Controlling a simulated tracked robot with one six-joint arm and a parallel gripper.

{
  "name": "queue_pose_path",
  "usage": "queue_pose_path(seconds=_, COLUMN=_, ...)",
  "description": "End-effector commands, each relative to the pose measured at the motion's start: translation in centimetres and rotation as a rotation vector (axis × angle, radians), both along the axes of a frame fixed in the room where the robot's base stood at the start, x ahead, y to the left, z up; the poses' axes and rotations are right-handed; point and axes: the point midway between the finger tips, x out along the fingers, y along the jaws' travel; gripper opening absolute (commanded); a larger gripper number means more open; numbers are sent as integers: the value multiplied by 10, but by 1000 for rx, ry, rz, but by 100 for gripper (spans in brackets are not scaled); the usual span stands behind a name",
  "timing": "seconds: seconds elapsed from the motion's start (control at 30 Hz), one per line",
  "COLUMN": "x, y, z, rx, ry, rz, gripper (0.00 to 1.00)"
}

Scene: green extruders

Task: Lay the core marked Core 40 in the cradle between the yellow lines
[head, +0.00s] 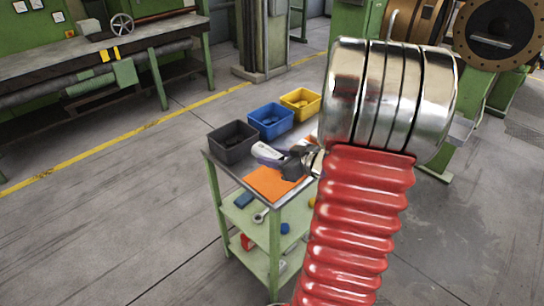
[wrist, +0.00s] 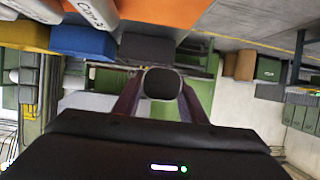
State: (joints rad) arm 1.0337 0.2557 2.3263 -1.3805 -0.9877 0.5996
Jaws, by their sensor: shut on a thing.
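My gripper (head: 285,159) is over the small green cart, close to the dark bin and the orange mat, partly hidden by my red arm sleeve. In the wrist view its purple fingers close on a dark, rounded thing (wrist: 160,84), seen end-on with no mark showing. In the head view a pale rounded thing (head: 266,151) shows at the fingers. A white core (wrist: 94,14) with dark lettering starting with "C" lies beside the orange mat in the wrist view; its number is not clear. I cannot make out a cradle between yellow lines for certain.
The cart top (head: 213,160) holds an orange mat (head: 272,184), a dark bin (head: 232,139), a blue bin (head: 270,121) and a yellow bin (head: 300,103). A long bench (head: 150,33) with yellow markers (head: 104,55) stands at the back left. Open floor lies between.

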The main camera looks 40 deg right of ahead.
Motion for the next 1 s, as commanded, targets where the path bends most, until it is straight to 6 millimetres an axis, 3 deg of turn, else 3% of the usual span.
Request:
queue_pose_path(seconds=0.43, x=0, y=-3, z=-1, rx=0, ry=-1, rz=4, gripper=4)
queue_pose_path(seconds=0.7, x=1, y=-53, z=8, rx=-1, ry=-2, rz=-187, gripper=4)
queue_pose_path(seconds=0.83, x=12, y=-61, z=11, rx=-1, ry=-2, rz=-268, gripper=4)
queue_pose_path(seconds=1.0, x=33, y=-55, z=14, rx=-1, ry=-2, rz=-333, gripper=4)
